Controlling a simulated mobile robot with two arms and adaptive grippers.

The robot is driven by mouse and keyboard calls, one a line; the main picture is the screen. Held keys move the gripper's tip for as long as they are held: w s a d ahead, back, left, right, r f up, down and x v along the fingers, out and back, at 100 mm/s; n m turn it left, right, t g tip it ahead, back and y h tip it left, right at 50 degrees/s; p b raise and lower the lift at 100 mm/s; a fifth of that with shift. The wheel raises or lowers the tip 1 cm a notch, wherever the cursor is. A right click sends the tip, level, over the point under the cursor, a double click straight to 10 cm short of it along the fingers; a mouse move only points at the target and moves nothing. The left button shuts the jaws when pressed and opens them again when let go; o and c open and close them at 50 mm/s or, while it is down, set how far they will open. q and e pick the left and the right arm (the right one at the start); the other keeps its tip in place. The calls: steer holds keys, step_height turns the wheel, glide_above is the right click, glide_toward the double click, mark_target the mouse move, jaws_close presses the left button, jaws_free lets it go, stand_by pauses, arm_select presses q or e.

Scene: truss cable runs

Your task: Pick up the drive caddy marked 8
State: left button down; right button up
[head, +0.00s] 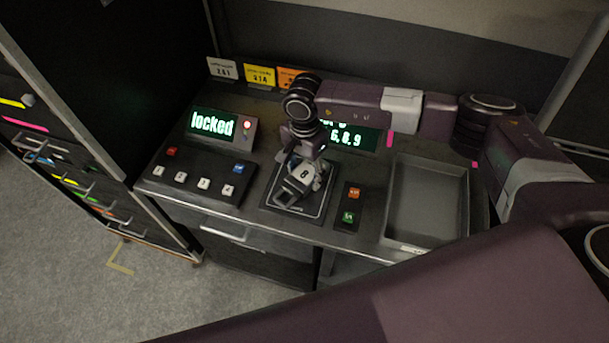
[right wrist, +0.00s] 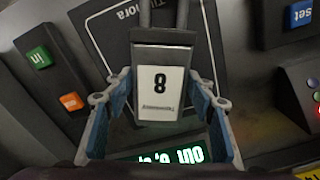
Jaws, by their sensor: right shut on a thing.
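The drive caddy marked 8 (head: 297,186) is a dark grey block with a looped handle and a white label. It is over a dark square pad (head: 272,197) on the bench; I cannot tell if it touches the pad. My right gripper (head: 307,171) comes down from above and is shut on the caddy. In the right wrist view the caddy (right wrist: 163,55) stands between the blue-padded fingers of the gripper (right wrist: 160,112), its label 8 facing the camera. My left gripper is not in view.
A panel with a "locked" screen (head: 212,123) and a button box (head: 195,180) are left. Orange and green buttons (head: 349,206) and an empty grey tray (head: 428,180) are right. A partly hidden screen (head: 352,138) and upright cards (head: 259,76) stand behind. A drawer cabinet (head: 60,150) is far left.

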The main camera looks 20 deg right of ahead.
steer(key=shift+r, duration=0.1)
steer(key=c, duration=0.6)
steer(key=shift+r, duration=0.1)
